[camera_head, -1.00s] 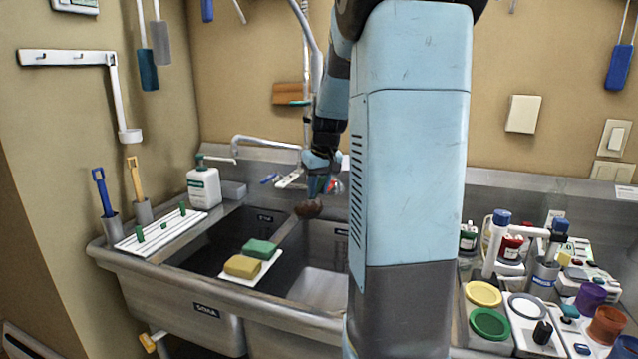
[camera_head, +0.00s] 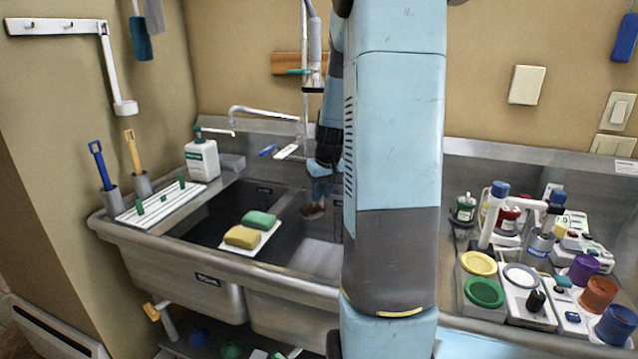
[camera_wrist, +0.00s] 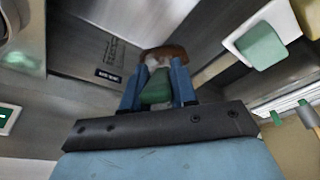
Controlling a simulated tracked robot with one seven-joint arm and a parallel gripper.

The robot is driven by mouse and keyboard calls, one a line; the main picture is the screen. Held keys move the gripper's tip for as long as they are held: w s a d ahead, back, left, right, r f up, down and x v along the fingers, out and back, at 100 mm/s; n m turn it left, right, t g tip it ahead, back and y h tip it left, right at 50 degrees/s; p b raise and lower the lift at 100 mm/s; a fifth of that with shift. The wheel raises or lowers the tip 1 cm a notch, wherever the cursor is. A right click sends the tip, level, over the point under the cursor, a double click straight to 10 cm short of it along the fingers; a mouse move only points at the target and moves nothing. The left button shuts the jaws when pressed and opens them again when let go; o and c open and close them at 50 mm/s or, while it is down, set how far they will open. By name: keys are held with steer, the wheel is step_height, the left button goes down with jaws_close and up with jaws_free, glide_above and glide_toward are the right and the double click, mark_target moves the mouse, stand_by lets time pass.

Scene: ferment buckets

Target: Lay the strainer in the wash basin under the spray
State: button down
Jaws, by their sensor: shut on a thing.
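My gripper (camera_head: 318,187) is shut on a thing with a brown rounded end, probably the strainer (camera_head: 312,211). It hangs at the left back of the right basin (camera_head: 318,262), close to the divider. In the wrist view the fingers (camera_wrist: 157,88) close around a green and whitish part, and the brown end (camera_wrist: 170,52) shows past their tips. Whether it touches the basin cannot be told. A spray head on a hose (camera_head: 313,78) hangs above the back of the sink. My arm hides the right part of this basin.
A yellow sponge (camera_head: 241,237) and a green sponge (camera_head: 259,219) lie on a white board at the front of the divider. The left basin (camera_head: 215,227) looks dark. A soap bottle (camera_head: 202,158) and a faucet (camera_head: 262,111) stand behind. Lids and jars crowd the right counter.

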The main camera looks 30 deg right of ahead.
step_height(320, 180, down, 22)
steer(key=shift+f, duration=0.2)
stand_by(1.3)
steer(key=shift+f, duration=0.6)
stand_by(0.6)
jaws_free()
stand_by(0.8)
stand_by(0.6)
steer(key=shift+r, duration=0.15)
steer(key=w+v, duration=0.1)
steer(key=v, duration=0.8)
steer(key=shift+r, duration=0.5)
steer(key=shift+w+r, duration=0.1)
steer(key=shift+w, duration=0.05)
stand_by(0.6)
